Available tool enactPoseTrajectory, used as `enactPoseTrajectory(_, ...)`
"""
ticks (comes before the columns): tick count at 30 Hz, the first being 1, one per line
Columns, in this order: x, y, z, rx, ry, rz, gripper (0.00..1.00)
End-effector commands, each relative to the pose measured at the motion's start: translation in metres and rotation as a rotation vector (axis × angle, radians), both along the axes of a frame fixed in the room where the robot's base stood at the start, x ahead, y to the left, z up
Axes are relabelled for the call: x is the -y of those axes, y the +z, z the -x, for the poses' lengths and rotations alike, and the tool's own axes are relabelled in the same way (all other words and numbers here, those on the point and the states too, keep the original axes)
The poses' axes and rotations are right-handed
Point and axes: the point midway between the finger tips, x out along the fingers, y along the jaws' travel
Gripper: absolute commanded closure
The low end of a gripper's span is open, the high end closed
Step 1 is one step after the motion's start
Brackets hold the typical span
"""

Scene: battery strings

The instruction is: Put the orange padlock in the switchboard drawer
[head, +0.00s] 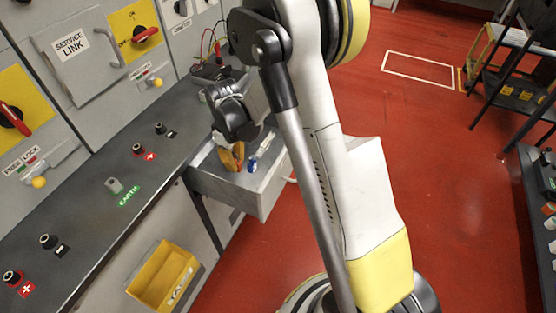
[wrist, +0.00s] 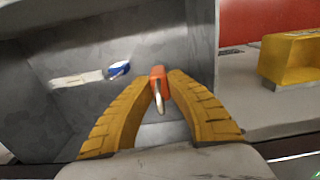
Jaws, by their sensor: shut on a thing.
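My gripper (wrist: 159,88) is shut on the orange padlock (wrist: 158,75), whose body sits between the two yellow fingertips with its metal shackle toward the camera in the wrist view. In the head view my gripper (head: 236,160) is at the open switchboard drawer (head: 260,203), over its left part. The padlock is not clear in the head view. The drawer's grey inside also shows in the wrist view (wrist: 75,115). I cannot tell whether the padlock touches the drawer floor.
A blue and white item (head: 260,150) lies in the drawer, beside my gripper. A yellow bin (head: 163,275) hangs on the cabinet front, left of the drawer. The grey counter (head: 100,180) with terminals runs behind.

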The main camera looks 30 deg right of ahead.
Motion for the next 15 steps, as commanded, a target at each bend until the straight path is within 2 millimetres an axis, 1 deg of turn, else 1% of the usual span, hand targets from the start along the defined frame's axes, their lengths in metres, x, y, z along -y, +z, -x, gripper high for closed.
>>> enactPoseTrajectory(1, -0.001, -0.007, -0.001, 0.000, 0.000, 0.000, 1.00)
enactPoseTrajectory(5, -0.001, -0.020, -0.002, 0.000, -0.002, 0.000, 1.00)
enactPoseTrajectory(8, -0.001, -0.037, -0.002, 0.000, -0.002, 0.000, 1.00)
enactPoseTrajectory(12, -0.001, -0.066, -0.002, 0.000, -0.002, 0.000, 1.00)
enactPoseTrajectory(15, -0.001, -0.077, -0.002, 0.000, -0.002, 0.000, 1.00)
